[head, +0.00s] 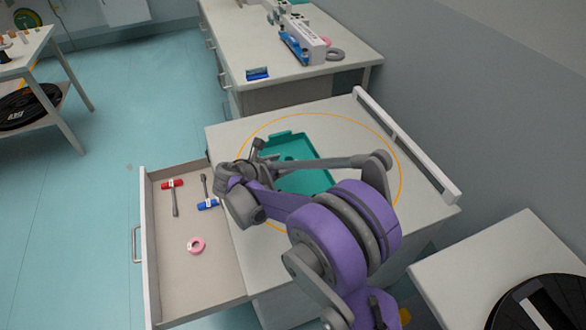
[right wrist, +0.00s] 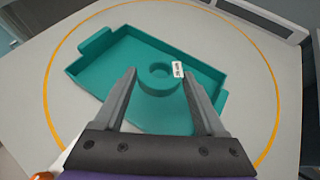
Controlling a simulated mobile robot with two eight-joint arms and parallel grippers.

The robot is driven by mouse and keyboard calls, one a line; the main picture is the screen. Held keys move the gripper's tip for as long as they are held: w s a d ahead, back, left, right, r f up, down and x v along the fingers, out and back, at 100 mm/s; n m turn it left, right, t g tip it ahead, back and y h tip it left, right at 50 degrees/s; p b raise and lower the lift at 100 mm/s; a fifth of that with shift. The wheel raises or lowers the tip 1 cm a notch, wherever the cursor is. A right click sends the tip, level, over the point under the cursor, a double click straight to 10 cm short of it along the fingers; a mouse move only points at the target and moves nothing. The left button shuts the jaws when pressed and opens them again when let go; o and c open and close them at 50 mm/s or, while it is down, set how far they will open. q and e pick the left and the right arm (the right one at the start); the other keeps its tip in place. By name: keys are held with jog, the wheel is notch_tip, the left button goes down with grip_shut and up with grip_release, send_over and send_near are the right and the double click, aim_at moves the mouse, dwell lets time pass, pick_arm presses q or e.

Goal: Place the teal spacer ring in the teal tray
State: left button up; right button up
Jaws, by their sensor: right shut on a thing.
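The teal tray (head: 318,182) lies on the worktop inside an orange circle; it also fills the middle of the right wrist view (right wrist: 95,75). The teal spacer ring (right wrist: 158,88), with a small white label, is between the fingertips of my right gripper (right wrist: 159,80), which is shut on it. The ring is over the tray's inside; I cannot tell whether it touches the tray floor. In the head view my right gripper (head: 258,150) is at the tray's left side, and my arm covers part of the tray. My left gripper is not in view.
An open drawer (head: 215,275) at the left holds a pink ring (head: 196,245), a red-ended tool (head: 173,197) and a blue-ended tool (head: 206,195). A white rail (head: 405,145) runs along the worktop's right edge. Another bench (head: 235,30) stands behind.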

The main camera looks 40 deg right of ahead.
aim_at(295, 161)
jog(key=d+m+g, duration=0.1)
jog(key=s+d+r+m+g+b, duration=0.1)
jog(key=shift+s+d+g, duration=0.3)
jog(key=shift+s+d+f+m, duration=0.15)
jog(key=shift+f+m, duration=0.05)
jog(key=shift+m, duration=0.1)
pick_arm(q)
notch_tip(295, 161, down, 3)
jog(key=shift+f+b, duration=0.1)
jog(key=shift+b, duration=0.5)
pick_arm(e)
notch_tip(295, 161, down, 9)
jog(key=shift+f, duration=0.1)
